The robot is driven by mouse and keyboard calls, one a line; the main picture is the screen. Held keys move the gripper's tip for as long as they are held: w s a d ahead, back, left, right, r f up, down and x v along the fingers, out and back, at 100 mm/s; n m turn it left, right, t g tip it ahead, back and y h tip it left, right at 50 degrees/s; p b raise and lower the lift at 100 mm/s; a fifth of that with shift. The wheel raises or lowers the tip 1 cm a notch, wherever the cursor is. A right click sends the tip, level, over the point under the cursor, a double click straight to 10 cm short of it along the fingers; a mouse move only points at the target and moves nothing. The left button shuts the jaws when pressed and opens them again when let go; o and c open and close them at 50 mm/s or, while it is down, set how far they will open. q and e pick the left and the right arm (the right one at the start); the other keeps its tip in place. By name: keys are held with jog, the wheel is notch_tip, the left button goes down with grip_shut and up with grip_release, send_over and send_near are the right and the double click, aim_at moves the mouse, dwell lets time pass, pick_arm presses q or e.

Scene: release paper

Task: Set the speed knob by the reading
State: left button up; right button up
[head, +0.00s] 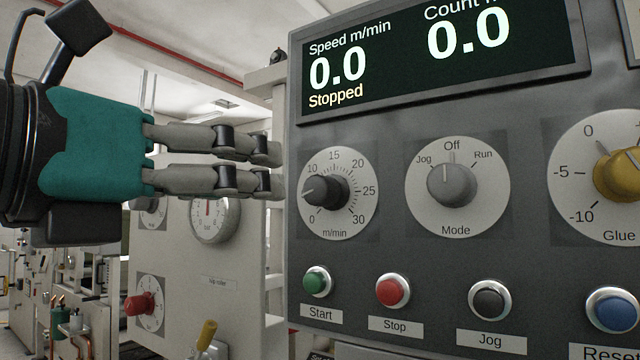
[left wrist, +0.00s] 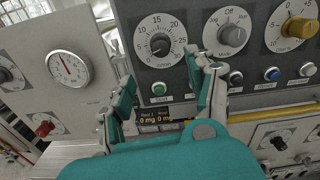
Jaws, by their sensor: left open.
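The black speed knob (head: 326,190) sits on a white m/min dial marked 0 to 30, its pointer near 5. It also shows in the left wrist view (left wrist: 161,45). The display (head: 430,50) above reads Speed m/min 0.0, Stopped, and a second value of 0.0. My left gripper (head: 272,168) is open and empty, with its fingertips just left of the speed dial in the head view. In the left wrist view the fingers (left wrist: 163,85) are spread apart, with the speed knob beyond them and between them. My right gripper is in neither view.
The grey mode knob (head: 452,185) points to Off. A yellow glue knob (head: 618,175) is at the right. Below are the green start button (head: 317,282), red stop button (head: 392,290), black jog button (head: 489,299) and blue button (head: 612,309). A round gauge (head: 215,217) stands left of the panel.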

aim_at(314, 189)
pick_arm(q)
jog(key=p+x, duration=0.4)
jog(key=x, duration=0.9)
jog(key=shift+w+d, duration=0.25)
jog(key=shift+w, duration=0.05)
grip_shut()
